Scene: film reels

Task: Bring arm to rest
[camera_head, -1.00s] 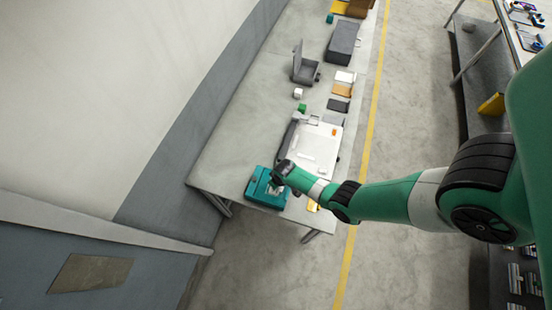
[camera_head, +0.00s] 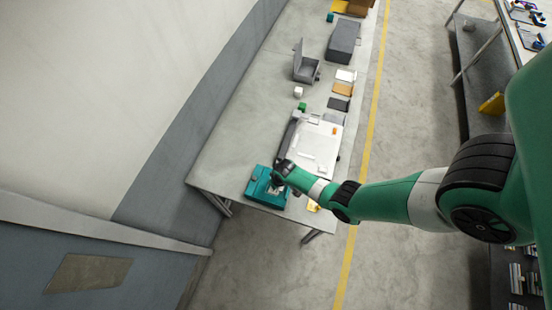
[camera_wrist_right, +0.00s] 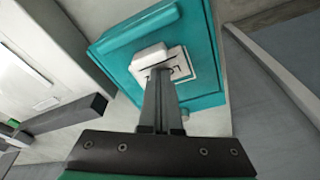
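My right gripper (camera_wrist_right: 160,75) is at the teal box (camera_wrist_right: 205,55) in the right wrist view. Its two fingers lie together with only a thin seam between them, so it looks shut. The fingertips are over a white square plate with a white block (camera_wrist_right: 150,56) on the box face; I cannot tell whether they touch it. In the head view the teal box (camera_head: 256,186) sits at the near end of the table, partly covered by my right arm's wrist. My left gripper is not in view.
A white flat machine (camera_head: 318,148) lies on the table (camera_head: 235,135) just behind the teal box. Farther back are small blocks, a grey open case (camera_head: 304,68) and a dark grey box (camera_head: 343,42). The table's left part is clear. A grey wall runs along the left.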

